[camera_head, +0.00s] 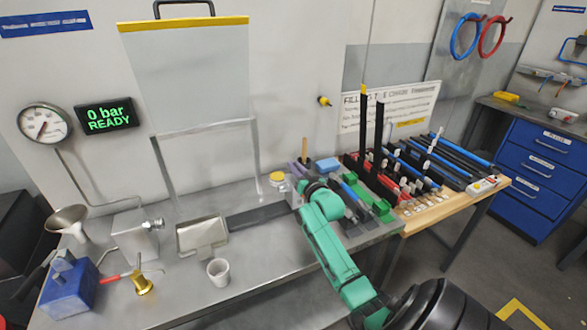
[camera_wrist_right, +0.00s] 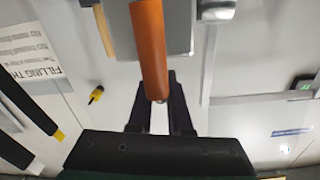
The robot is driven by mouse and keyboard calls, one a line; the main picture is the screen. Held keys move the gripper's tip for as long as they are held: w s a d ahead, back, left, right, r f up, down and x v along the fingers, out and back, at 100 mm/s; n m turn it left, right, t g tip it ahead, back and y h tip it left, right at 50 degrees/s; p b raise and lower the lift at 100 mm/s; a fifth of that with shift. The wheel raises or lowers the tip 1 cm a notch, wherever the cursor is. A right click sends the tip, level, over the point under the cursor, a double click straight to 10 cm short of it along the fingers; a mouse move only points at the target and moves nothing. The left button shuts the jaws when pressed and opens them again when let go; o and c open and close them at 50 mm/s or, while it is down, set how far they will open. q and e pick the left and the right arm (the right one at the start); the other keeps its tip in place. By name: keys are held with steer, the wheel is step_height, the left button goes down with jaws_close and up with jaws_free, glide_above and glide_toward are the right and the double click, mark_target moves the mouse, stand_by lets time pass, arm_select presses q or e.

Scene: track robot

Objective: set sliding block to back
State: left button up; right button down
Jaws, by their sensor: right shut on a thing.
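My right gripper (camera_head: 303,187) is at the right end of a dark rail (camera_head: 262,216) on the grey bench. In the right wrist view, the gripper's two black fingers (camera_wrist_right: 157,103) are shut on an orange round handle (camera_wrist_right: 150,45). A grey block (camera_wrist_right: 121,40) shows behind the handle; it looks like the sliding block. In the head view my green arm and gripper hide the handle and most of the block. My left gripper is not in view.
A metal tray (camera_head: 203,235) and a white cup (camera_head: 218,271) stand left of the rail. A yellow-lidded jar (camera_head: 278,180) stands behind the rail's right end. Racks with red and blue parts (camera_head: 390,165) stand to the right. The rail's visible length looks clear.

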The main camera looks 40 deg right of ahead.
steer(key=c, duration=1.3)
jaws_free()
steer(key=shift+d, duration=0.1)
steer(key=o, duration=0.4)
steer(key=shift+s+d, duration=0.1)
steer(key=shift+d, duration=0.15)
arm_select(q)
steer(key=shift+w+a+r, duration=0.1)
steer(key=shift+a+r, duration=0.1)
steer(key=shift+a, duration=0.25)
arm_select(e)
steer(key=shift+f, duration=0.1)
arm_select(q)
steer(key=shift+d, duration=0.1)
